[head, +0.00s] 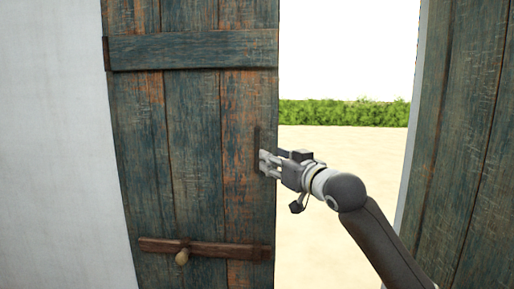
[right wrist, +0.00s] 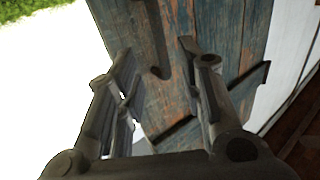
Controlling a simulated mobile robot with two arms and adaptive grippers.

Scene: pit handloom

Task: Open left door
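The left door (head: 190,120) is a weathered blue-green plank door with worn orange patches, and it fills the left-middle of the head view. A dark upright handle (head: 257,140) sits near its right edge. My right gripper (head: 265,163) is at this edge, its fingers at the handle's lower part. In the right wrist view, the gripper's two fingers (right wrist: 156,50) are spread apart, with the dark handle (right wrist: 160,68) and planks (right wrist: 220,45) seen between them. I cannot tell whether a finger touches the handle. My left gripper is not in view.
A gap to the right of the left door shows pale sandy ground (head: 335,148) and a green hedge (head: 345,113). Another plank door (head: 465,150) stands at the right. A white wall (head: 50,150) is at the left. A wooden bar (head: 220,250) crosses the left door low down.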

